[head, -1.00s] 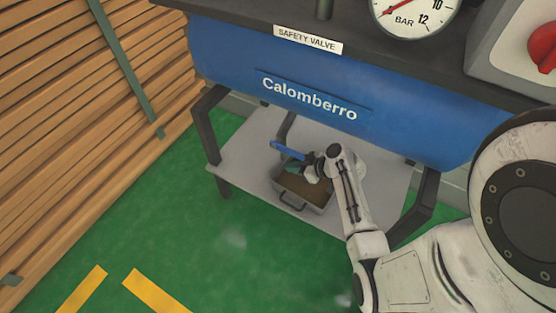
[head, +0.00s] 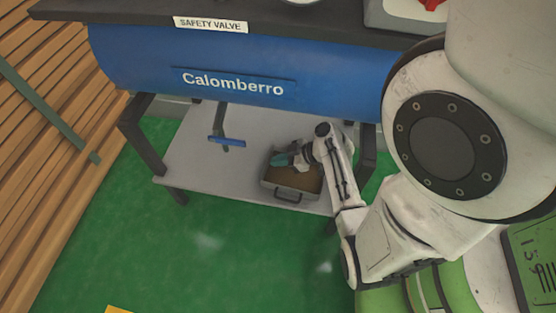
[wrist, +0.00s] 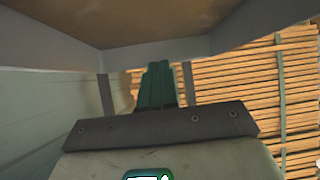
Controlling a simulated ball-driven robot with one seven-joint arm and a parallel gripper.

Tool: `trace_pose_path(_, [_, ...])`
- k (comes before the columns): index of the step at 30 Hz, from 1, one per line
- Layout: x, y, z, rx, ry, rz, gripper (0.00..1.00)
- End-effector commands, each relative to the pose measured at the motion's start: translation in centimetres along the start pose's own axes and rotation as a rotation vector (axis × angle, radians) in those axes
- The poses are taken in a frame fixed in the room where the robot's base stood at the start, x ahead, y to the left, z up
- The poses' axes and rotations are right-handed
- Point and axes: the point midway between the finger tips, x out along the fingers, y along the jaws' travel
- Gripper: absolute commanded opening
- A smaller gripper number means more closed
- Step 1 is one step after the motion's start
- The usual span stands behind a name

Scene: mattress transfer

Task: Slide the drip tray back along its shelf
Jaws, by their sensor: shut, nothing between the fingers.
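The drip tray (head: 305,195) is a grey metal box with a brown inside and a dark handle on its front. It rests on the right part of the grey shelf (head: 200,160) under the blue tank.
A blue lever (head: 226,141) hangs below the tank (head: 330,85), left of the tray. Dark frame legs (head: 145,150) flank the shelf. The shelf's left part is bare. Stacked planks (head: 50,110) stand at the left. Green floor lies in front.

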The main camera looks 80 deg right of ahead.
Motion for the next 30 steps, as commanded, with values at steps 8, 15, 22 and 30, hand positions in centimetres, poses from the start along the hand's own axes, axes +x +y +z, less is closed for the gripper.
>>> trace_pose_path(8, [-0.6,0.0,-0.9,0.0,0.0,0.0,0.0])
trace_pose_path(15, [0.2,0.0,0.3,0.001,0.0,0.001,0.0])
trace_pose_path(22, [3.0,0.1,-1.8,-0.001,0.001,-0.001,0.0])
trace_pose_path(30, [7.0,0.0,-4.5,0.0,0.002,-0.002,0.0])
